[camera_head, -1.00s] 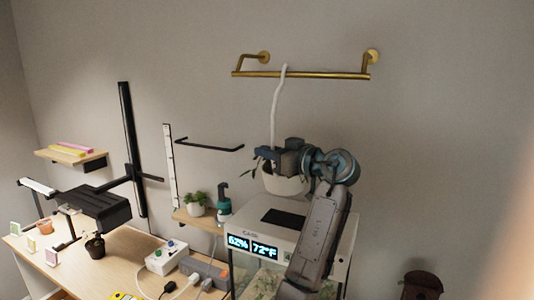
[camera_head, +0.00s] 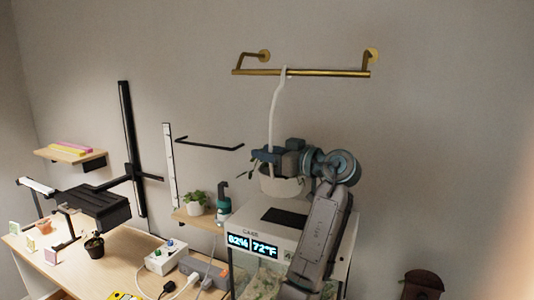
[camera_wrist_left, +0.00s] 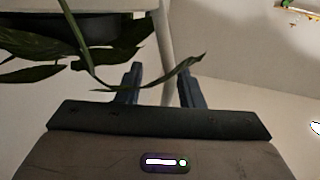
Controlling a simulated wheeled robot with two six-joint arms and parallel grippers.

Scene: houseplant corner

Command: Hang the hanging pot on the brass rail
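The hanging pot (camera_head: 284,187) is a white pot with green leaves, on a long white strap (camera_head: 275,104). The strap's top end is at the brass rail (camera_head: 310,74) and seems to lap over it; the contact is too small to tell surely. My left gripper (camera_head: 268,155) is at the lower strap, just above the pot, and partly hides the plant. In the left wrist view, the strap (camera_wrist_left: 164,42) passes between my two fingers (camera_wrist_left: 160,86), which stand apart with gaps beside it. A leaf crosses in front of them. My right gripper is not in view.
Below the pot stands a white-topped glass case with a lit display (camera_head: 252,245). A black wall bar (camera_head: 210,146) and a small shelf with a potted plant (camera_head: 195,203) are to its left. The wall right of the rail is bare.

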